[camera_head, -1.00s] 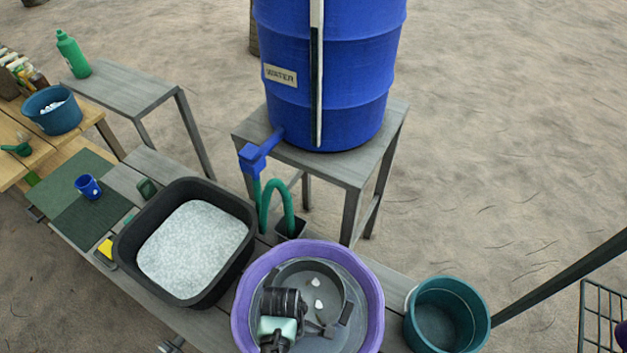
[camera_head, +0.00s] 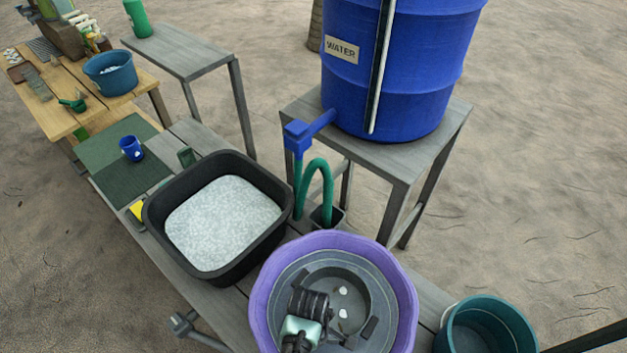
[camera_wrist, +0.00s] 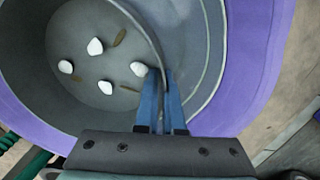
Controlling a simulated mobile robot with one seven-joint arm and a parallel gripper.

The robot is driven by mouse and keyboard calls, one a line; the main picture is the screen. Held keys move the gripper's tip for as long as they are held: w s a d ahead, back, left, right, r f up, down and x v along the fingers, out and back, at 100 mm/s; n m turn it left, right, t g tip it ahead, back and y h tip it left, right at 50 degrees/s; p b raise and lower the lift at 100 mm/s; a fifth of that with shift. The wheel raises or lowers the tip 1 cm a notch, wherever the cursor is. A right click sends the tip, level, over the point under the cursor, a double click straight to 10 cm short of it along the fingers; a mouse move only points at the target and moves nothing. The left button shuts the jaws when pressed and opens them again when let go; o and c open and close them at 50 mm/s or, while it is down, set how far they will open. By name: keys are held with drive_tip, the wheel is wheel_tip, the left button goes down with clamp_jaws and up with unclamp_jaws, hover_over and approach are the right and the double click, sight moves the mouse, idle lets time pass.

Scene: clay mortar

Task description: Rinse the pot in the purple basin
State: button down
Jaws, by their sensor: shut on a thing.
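The purple basin (camera_head: 409,300) stands on the low bench in the head view, and its wall also shows in the wrist view (camera_wrist: 262,50). The round grey pot (camera_head: 350,272) sits inside it. In the wrist view the pot's inside (camera_wrist: 40,60) holds several white bits (camera_wrist: 95,46) and brown specks. My gripper (camera_wrist: 162,95) has its blue fingers on either side of the pot's wall and is shut on it. In the head view my wrist covers the near-left part of the pot and hides the fingertips. I cannot tell whether the basin holds water.
A black tub (camera_head: 157,222) of pale grainy material stands left of the basin, a teal bucket (camera_head: 450,330) right. Behind are a blue water barrel (camera_head: 400,80) on a stand and a green hose (camera_head: 326,180). A blue cup (camera_head: 131,148) stands on a green mat.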

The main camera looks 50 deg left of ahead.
drive_tip(key=shift+f+b, duration=3.1)
drive_tip(key=shift+f, duration=0.35)
drive_tip(key=shift+f, duration=0.15)
drive_tip(key=shift+f+b, duration=0.35)
drive_tip(key=shift+f, duration=0.1)
drive_tip(key=shift+r+p, duration=0.2)
drive_tip(key=shift+p, duration=0.15)
drive_tip(key=shift+a, duration=0.1)
